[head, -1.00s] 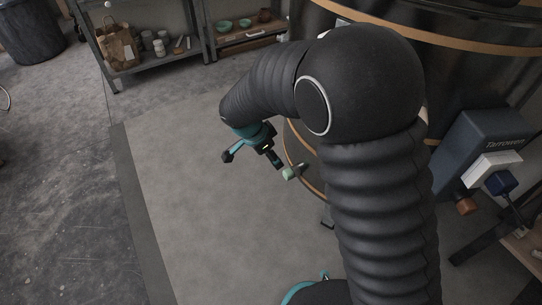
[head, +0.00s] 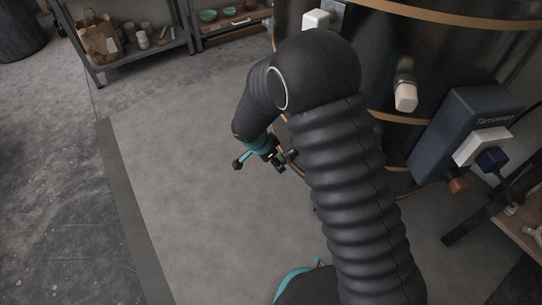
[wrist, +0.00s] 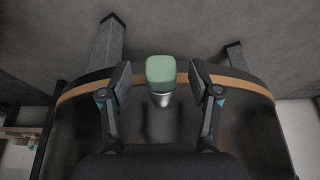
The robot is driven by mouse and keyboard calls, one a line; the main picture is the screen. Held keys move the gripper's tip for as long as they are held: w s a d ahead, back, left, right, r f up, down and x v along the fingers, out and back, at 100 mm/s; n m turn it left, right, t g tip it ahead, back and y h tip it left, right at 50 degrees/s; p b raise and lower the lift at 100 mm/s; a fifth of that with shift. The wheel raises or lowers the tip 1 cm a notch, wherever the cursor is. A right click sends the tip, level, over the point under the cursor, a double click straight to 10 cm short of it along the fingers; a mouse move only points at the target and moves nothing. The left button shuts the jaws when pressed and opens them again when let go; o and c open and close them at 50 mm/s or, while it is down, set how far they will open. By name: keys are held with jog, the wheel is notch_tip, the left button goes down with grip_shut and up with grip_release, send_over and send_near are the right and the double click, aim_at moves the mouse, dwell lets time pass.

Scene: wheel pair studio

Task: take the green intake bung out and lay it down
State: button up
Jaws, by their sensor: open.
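The pale green intake bung (wrist: 160,69) shows in the middle of the wrist view. It sits at the end of a short metal stub (wrist: 161,100) on the big dark banded drum (wrist: 180,120). My gripper (wrist: 160,76) is open, with one finger on each side of the bung and a visible gap at both sides. Whether the fingers are level with it in depth I cannot tell. In the head view my gripper (head: 257,165) is low beside the drum (head: 450,55), and the bung's green part is hidden there.
A white-capped stub (head: 405,96) and a blue-grey box (head: 465,130) with plugs are on the drum's side. A shelf with jars (head: 130,40) stands at the back left. A wooden bench (head: 522,225) is at right. The floor mat (head: 190,210) at left is clear.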

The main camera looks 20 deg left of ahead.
jog(key=shift+w+d+f, duration=0.1)
jog(key=shift+f, duration=0.3)
grip_shut()
jog(key=shift+s+a+b, duration=0.25)
jog(key=shift+s+b, duration=0.05)
dwell(0.3)
jog(key=shift+s+a, duration=0.25)
jog(key=shift+s+a+b, duration=0.5)
jog(key=shift+s, duration=0.1)
dwell(0.4)
jog(key=shift+s+a, duration=0.6)
jog(key=shift+s, duration=0.1)
